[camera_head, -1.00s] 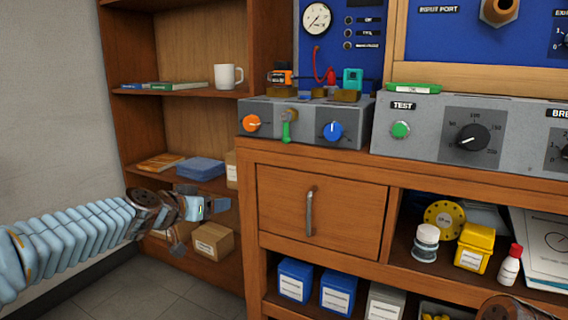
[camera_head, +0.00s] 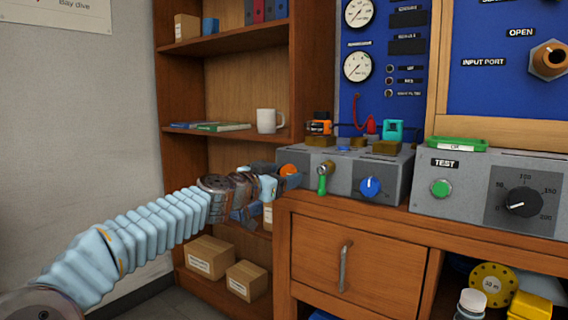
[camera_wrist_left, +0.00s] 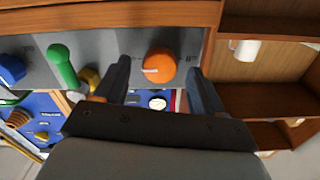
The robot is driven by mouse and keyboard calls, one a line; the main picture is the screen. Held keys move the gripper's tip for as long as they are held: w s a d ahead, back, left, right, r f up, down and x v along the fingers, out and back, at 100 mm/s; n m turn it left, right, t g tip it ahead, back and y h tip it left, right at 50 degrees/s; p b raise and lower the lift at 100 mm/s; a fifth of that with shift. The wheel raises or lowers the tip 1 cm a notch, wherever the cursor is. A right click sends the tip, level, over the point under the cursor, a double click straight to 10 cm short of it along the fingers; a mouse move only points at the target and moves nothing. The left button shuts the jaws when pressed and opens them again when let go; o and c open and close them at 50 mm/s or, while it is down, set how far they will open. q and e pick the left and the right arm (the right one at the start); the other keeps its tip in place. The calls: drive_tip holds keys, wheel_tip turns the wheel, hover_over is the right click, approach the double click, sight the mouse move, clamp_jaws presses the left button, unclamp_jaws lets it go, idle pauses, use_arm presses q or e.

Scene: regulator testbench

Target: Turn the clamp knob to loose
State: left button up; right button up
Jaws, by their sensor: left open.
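A grey control box (camera_head: 340,178) on the wooden bench carries an orange knob (camera_head: 289,170), a green-handled lever (camera_head: 322,180) and a blue knob (camera_head: 370,188). No readable label shows which one is the clamp knob. My left gripper (camera_head: 282,177) is open at the box's left end, by the orange knob, and partly covers it. In the left wrist view, the orange knob (camera_wrist_left: 160,65) appears between the two spread fingers, with a gap on each side. I cannot tell how deep the fingers reach around it. My right gripper is not in view.
The green lever (camera_wrist_left: 62,68) stands beside the left finger in the wrist view. A grey TEST box (camera_head: 465,195) with a black dial is to the right. A shelf with a white mug (camera_head: 269,121) stands behind my left arm. Cardboard boxes (camera_head: 209,257) sit low.

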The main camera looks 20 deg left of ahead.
use_arm(q)
drive_tip(key=shift+w+d, duration=0.2)
drive_tip(key=shift+w, duration=0.45)
drive_tip(key=c, duration=1.1)
drive_tip(key=shift+o, duration=0.2)
